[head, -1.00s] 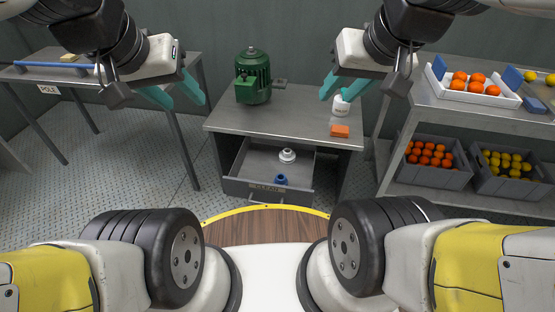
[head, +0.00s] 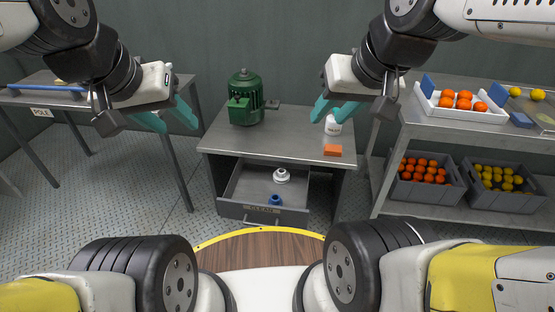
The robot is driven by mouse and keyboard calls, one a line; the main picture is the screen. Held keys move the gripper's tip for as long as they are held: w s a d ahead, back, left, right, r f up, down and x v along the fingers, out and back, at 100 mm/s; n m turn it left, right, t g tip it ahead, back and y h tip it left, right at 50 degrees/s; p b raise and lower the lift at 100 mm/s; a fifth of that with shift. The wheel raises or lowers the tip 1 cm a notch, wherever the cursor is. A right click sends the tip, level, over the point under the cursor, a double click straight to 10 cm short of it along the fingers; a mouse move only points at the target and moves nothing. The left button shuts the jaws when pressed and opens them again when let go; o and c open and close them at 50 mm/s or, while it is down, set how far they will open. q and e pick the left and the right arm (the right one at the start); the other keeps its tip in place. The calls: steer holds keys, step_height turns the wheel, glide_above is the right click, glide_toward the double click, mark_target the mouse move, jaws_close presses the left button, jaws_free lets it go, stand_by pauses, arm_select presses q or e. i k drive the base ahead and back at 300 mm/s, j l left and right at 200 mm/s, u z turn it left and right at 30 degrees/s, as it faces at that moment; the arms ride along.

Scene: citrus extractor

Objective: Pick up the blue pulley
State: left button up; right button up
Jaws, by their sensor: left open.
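The small blue pulley (head: 275,200) sits in the open drawer (head: 248,190) of the grey metal table, near the drawer's front. A white pulley-like part (head: 282,175) lies behind it in the same drawer. My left gripper (head: 176,119) is open and empty, in the air left of the table, with teal fingers apart. My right gripper (head: 332,110) is in the air over the right part of the table; its teal fingers look apart and nothing shows between them. Neither gripper is near the blue pulley.
A green motor (head: 245,100), a white bottle (head: 333,125) and an orange block (head: 333,150) stand on the tabletop (head: 285,130). A shelf at right holds a white tray (head: 465,112) and crates of oranges (head: 425,185) and lemons (head: 505,190). A table with a blue pole (head: 45,88) is at left.

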mark_target(275, 199)
steer(key=i+j+u, duration=0.25)
steer(key=j+u, duration=0.2)
steer(key=i+j+u, duration=0.7)
steer(key=u, duration=0.25)
steer(key=i+j+z, duration=0.1)
steer(key=i+z, duration=0.15)
steer(key=i+j+z, duration=0.15)
steer(key=i+z, duration=0.15)
steer(key=i, duration=0.15)
steer(key=i+z, duration=0.1)
steer(key=z, duration=0.3)
steer(key=i+z, duration=0.15)
steer(key=z, duration=0.25)
steer(key=i+j+z, duration=0.1)
steer(key=z, duration=0.3)
steer(key=j+z, duration=0.15)
steer(key=z, duration=0.25)
steer(key=i+j+z, duration=0.1)
steer(key=z, duration=0.3)
steer(key=i+j+z, duration=0.15)
steer(key=z, duration=0.25)
steer(key=i+j+z, duration=0.2)
steer(key=z, duration=0.2)
steer(key=i+j+z, duration=0.1)
steer(key=z, duration=0.3)
steer(key=k+j, duration=0.05)
steer(key=j, duration=0.05)
